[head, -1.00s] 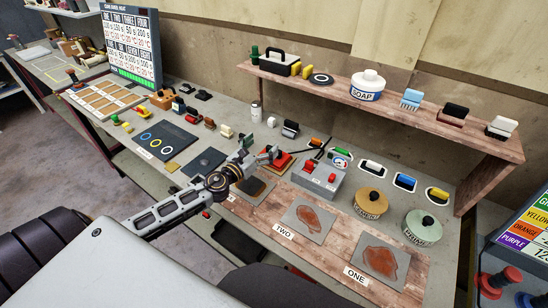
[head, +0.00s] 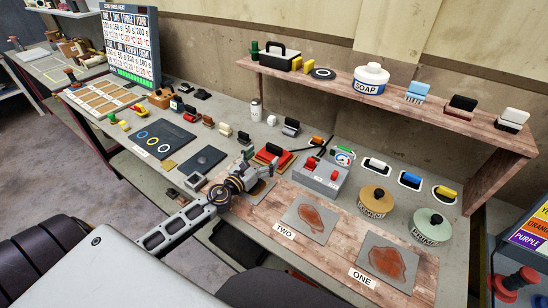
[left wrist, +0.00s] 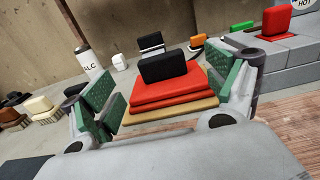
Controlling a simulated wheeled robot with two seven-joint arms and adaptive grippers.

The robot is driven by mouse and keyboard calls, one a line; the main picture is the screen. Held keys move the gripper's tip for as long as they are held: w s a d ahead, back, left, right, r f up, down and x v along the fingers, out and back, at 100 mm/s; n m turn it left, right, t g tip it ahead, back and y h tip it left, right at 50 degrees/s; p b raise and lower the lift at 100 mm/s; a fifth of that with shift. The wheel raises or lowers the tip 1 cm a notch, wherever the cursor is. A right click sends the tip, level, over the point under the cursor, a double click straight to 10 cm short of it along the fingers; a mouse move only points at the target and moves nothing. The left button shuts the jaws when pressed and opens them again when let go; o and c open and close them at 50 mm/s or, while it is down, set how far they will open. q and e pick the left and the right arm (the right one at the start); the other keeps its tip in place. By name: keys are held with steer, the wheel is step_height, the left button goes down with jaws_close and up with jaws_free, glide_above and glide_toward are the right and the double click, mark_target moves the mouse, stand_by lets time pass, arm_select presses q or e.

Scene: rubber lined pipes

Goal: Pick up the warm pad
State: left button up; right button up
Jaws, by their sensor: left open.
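The warm pad appears to be the red layered pad (head: 268,157) with a black block grip on top; no label on it is readable. It sits on the bench left of the grey switch box. In the left wrist view the red pad (left wrist: 176,88) lies straight ahead, with a tan layer under it. My left gripper (head: 250,166) is open just in front of the pad on the near side. In the left wrist view its green-lined fingers (left wrist: 168,92) stand left and right of the pad, with nothing visibly gripped. My right gripper is not in view.
Tiles with brown patches (head: 310,219) lie to the front right. A wooden shelf (head: 400,105) runs along the back.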

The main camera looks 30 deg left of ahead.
mark_target(274, 152)
arm_select(q)
steer(key=shift+w+r, duration=0.2)
steer(key=shift+w, duration=0.2)
steer(key=shift+w+d, duration=0.1)
steer(key=shift+w, duration=0.4)
steer(key=shift+w+p, duration=0.3)
steer(key=shift+d, duration=0.1)
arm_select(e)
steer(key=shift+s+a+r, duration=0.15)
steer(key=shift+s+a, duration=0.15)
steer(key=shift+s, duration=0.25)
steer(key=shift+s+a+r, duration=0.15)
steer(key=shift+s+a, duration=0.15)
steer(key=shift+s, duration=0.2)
arm_select(q)
steer(key=shift+w, duration=0.1)
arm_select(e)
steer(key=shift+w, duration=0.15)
